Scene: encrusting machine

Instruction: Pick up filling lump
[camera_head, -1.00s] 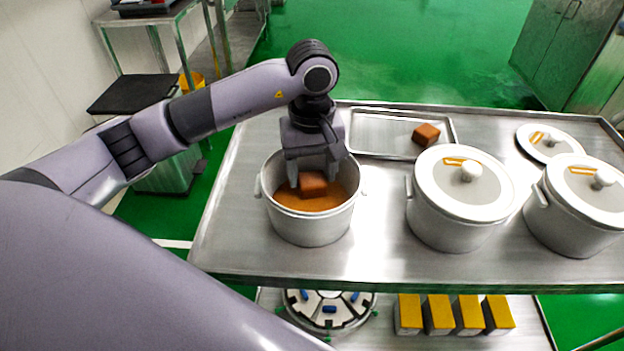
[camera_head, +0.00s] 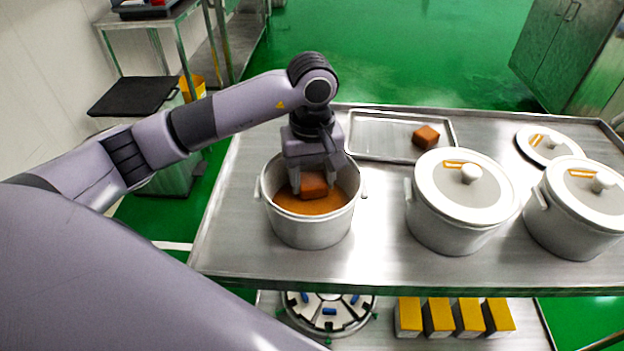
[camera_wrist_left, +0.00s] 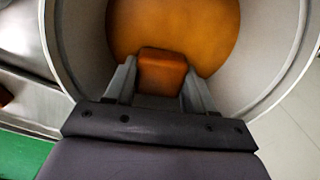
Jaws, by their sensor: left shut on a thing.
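A brown filling lump (camera_head: 314,185) is inside the open metal pot (camera_head: 311,228), at the orange-brown filling (camera_head: 316,205). My left gripper (camera_head: 314,182) reaches down into the pot from above and is shut on the lump. In the left wrist view the lump (camera_wrist_left: 161,72) sits between the two fingers of the left gripper (camera_wrist_left: 158,85), with the filling behind it. Whether the lump's underside touches the filling is hidden. A second brown lump (camera_head: 426,136) lies on the metal tray (camera_head: 378,150) behind the pot. My right gripper is not in view.
Two lidded pots (camera_head: 463,200) (camera_head: 577,207) stand to the right on the steel table (camera_head: 385,250). A loose lid (camera_head: 549,146) lies at the far right. Yellow-topped boxes (camera_head: 440,315) and a round device (camera_head: 327,312) are on the lower shelf.

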